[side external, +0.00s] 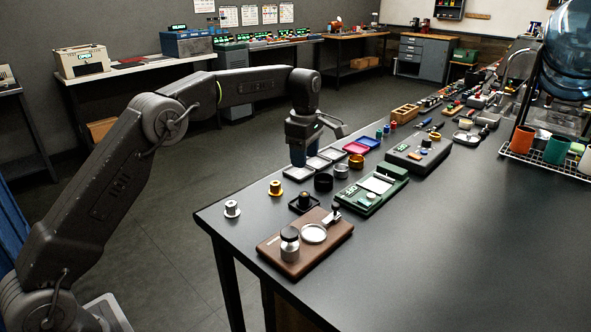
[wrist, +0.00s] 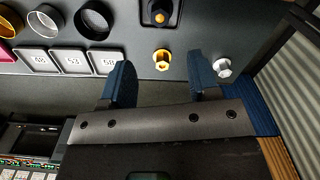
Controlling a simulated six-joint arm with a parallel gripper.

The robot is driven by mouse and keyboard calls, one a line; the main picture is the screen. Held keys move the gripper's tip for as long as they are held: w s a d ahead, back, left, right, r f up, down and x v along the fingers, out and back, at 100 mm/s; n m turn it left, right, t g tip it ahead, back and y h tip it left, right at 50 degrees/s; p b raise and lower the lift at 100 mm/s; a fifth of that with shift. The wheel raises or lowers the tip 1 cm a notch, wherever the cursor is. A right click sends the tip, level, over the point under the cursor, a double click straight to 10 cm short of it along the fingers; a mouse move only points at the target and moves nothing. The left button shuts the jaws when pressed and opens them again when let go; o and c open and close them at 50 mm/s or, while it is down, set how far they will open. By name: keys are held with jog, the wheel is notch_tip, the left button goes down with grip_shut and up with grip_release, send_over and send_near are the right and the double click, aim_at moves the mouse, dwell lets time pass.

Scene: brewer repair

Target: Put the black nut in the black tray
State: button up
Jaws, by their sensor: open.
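The black nut (side external: 304,199), a small dark piece with an orange-gold top, appears to stand upright in the square black tray (side external: 294,209) near the table's left edge. In the wrist view the nut (wrist: 160,12) and tray (wrist: 175,22) are at the top edge, partly cut off. My gripper (side external: 298,160) is open and seems empty, up behind the tray by the table's far-left edge. In the wrist view its blue fingers (wrist: 159,68) are spread, with the tray beyond them. The gripper is apart from the nut.
A gold nut (side external: 275,188) and a silver nut (side external: 232,209) stand near the tray. A black ring (side external: 323,182), numbered pale trays (wrist: 95,62), a brown board (side external: 276,249) and a green device (side external: 362,200) are close by. The table's front right is clear.

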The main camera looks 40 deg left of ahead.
jog(key=s+d+r+m+t, duration=0.3)
jog(key=s+r+m, duration=0.75)
jog(key=s, duration=0.65)
jog(key=s+d+f+m+t, duration=0.1)
jog(key=s+f+m, duration=0.2)
jog(key=s, duration=0.7)
jog(key=s+d+f+m+t, duration=0.1)
jog(key=s+f+m, duration=0.2)
jog(key=s+m, duration=0.4)
jog(key=shift+s+t, duration=0.3)
jog(key=shift+s, duration=1.3)
jog(key=shift+m, duration=0.25)
